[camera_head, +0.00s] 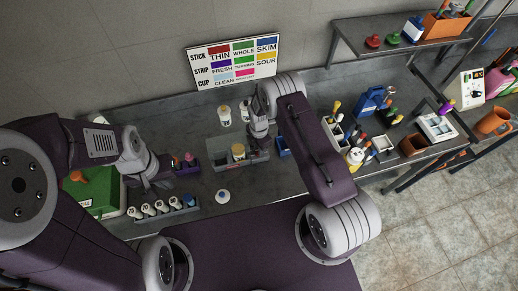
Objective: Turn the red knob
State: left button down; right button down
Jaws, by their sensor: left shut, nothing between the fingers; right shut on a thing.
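A red knob-like piece (373,41) sits on the upper right shelf, far from both grippers. An orange-red handle or knob (78,175) stands on a green box (105,196) at the left; I cannot tell which is the red knob. My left gripper (163,179) is shut and empty, just right of the green box, with the orange-red piece behind its wrist to the left. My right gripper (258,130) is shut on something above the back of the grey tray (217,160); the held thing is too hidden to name.
A row of white-capped vials in a rack (180,214) stands below the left gripper. A white round-topped container (222,197) is on the bench. A blue carrier (370,103) and small bins crowd the right. A sign (235,61) stands behind. Bare bench (275,185) lies mid-front.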

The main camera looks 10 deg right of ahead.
jog(key=m+b, duration=0.2)
jog(key=m, duration=0.1)
jog(key=shift+f, duration=0.2)
jog(key=m+b, duration=0.3)
jog(key=m, duration=0.1)
jog(key=shift+m, duration=0.4)
jog(key=m+b, duration=0.2)
jog(key=m, duration=0.1)
jog(key=shift+r+m, duration=0.1)
jog(key=shift+m, duration=0.2)
jog(key=m+b, duration=0.1)
jog(key=m, duration=0.3)
jog(key=shift+m, duration=0.3)
jog(key=m+b, duration=0.1)
jog(key=m, duration=0.3)
jog(key=shift+b, duration=0.35)
jog(key=m+b, duration=0.1)
jog(key=m, duration=0.4)
jog(key=shift+r+m, duration=0.1)
jog(key=shift+m, duration=0.3)
jog(key=m, duration=0.4)
jog(key=shift+m+b, duration=0.3)
jog(key=m, duration=0.4)
jog(key=shift+m, duration=0.6)
